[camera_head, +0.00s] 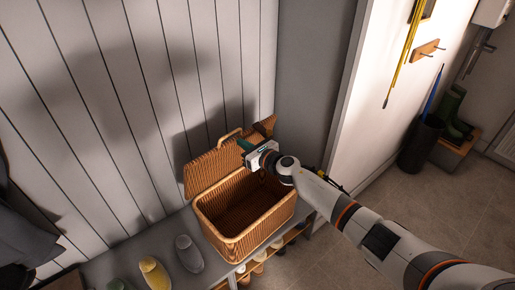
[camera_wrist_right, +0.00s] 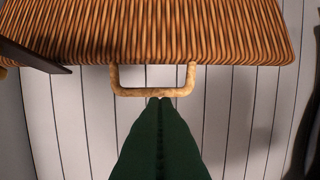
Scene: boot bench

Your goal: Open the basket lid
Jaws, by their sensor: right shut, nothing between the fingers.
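The wicker basket (camera_head: 238,246) stands on the bench with its opening uncovered and its inside dark and visible. Its lid (camera_head: 205,172) is raised, tilted up at the back near the panelled wall. A pale handle (camera_head: 229,134) is on the lid's upper edge. My right gripper (camera_head: 244,146) is in front of the raised lid and hides part of it. In the right wrist view its green fingers (camera_wrist_right: 160,101) are shut together with their tips at the handle (camera_wrist_right: 125,91), below the lid (camera_wrist_right: 160,32). Whether they touch the handle is unclear. My left gripper is out of view.
Several shoes, including a grey one (camera_head: 188,254) and a yellow one (camera_head: 154,273), are on the grey bench (camera_head: 212,268) left of the basket. More footwear sits on the shelf below. Dark boots (camera_head: 452,108) stand far right.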

